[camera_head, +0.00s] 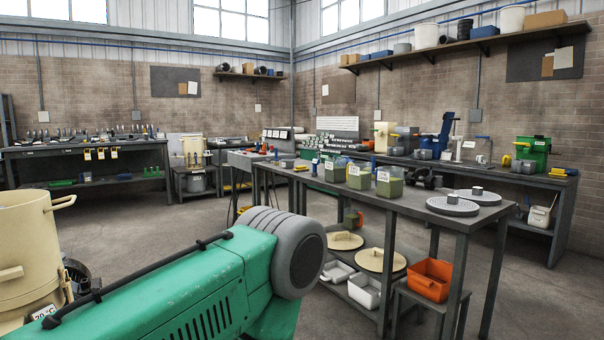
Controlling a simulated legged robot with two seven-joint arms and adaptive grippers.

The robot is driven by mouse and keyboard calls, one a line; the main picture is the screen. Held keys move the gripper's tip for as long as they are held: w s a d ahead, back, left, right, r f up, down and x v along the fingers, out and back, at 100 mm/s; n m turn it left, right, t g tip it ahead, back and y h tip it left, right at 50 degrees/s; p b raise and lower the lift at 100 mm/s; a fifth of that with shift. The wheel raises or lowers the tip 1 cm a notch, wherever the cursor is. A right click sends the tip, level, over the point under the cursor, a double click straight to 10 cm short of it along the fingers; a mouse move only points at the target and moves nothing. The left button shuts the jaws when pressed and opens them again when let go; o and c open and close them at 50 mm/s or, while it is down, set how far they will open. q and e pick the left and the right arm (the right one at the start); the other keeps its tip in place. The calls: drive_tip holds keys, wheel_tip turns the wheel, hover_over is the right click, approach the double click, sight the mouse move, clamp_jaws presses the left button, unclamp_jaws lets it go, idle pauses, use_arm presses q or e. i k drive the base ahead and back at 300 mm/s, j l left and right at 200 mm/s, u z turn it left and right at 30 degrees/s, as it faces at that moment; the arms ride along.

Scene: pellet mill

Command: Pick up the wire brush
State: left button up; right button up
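I cannot make out a wire brush for certain in the head view. Many small hand tools stand in a row on the left workbench (88,147), too small to tell apart. Small items also lie on the long middle table (408,203) and on the back-right bench. Neither of my grippers shows in this view.
A green machine (180,290) with a grey ribbed end (300,262) fills the foreground. A cream vessel (25,262) stands at left. Labelled jars (389,182) and grey discs (453,205) are on the middle table. An orange bin (429,280) stands below. Floor is clear behind the machine.

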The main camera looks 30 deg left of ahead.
sight(299, 169)
drive_tip(key=u, duration=2.7)
drive_tip(key=z, duration=1.6)
drive_tip(key=i+u, duration=0.4)
drive_tip(key=i, duration=4.05)
